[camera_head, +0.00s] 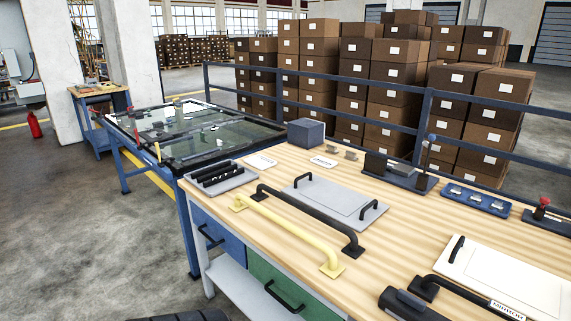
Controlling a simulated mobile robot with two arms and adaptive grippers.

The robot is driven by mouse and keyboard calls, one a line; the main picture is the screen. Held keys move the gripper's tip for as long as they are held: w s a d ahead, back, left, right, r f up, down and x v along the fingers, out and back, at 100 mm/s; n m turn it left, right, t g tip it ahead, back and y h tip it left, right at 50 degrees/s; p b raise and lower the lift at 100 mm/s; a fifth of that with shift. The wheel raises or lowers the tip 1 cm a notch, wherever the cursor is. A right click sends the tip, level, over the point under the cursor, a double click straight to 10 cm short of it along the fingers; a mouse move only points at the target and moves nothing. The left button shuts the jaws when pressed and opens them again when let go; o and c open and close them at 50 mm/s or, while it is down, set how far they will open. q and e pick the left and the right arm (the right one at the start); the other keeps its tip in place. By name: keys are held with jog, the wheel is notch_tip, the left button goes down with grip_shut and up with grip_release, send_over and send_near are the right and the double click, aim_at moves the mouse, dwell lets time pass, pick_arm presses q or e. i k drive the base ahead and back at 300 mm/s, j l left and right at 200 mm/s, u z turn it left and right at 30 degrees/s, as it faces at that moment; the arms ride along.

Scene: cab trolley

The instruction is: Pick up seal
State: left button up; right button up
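No part in view is labelled as the seal, and I cannot tell for certain which one it is. Black ribbed strips (220,173) lie side by side on a grey tray (236,183) at the left end of the wooden workbench (203,192). A dark frame (197,158) surrounds glass panes on the blue trolley beyond the bench. Neither of my grippers shows in this view.
A yellow handle bar (290,232) and a black one (312,220) lie near the bench's front edge. Behind them is a grey plate with handles (334,200). A dark box (306,132) stands at the back edge. A blue railing (424,113) runs behind.

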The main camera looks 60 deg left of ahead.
aim_at(202, 172)
jog(key=u, duration=0.45)
jog(key=i+j+u, duration=0.1)
jog(key=u, duration=0.75)
jog(key=i+u, duration=0.1)
jog(key=u, duration=0.75)
jog(key=i+u, duration=0.1)
jog(key=u, duration=0.3)
jog(key=z, duration=0.3)
jog(key=i+j+z, duration=0.35)
jog(key=j+z, duration=0.15)
jog(key=i+j+z, duration=0.1)
jog(key=j+z, duration=0.15)
jog(key=j, duration=0.2)
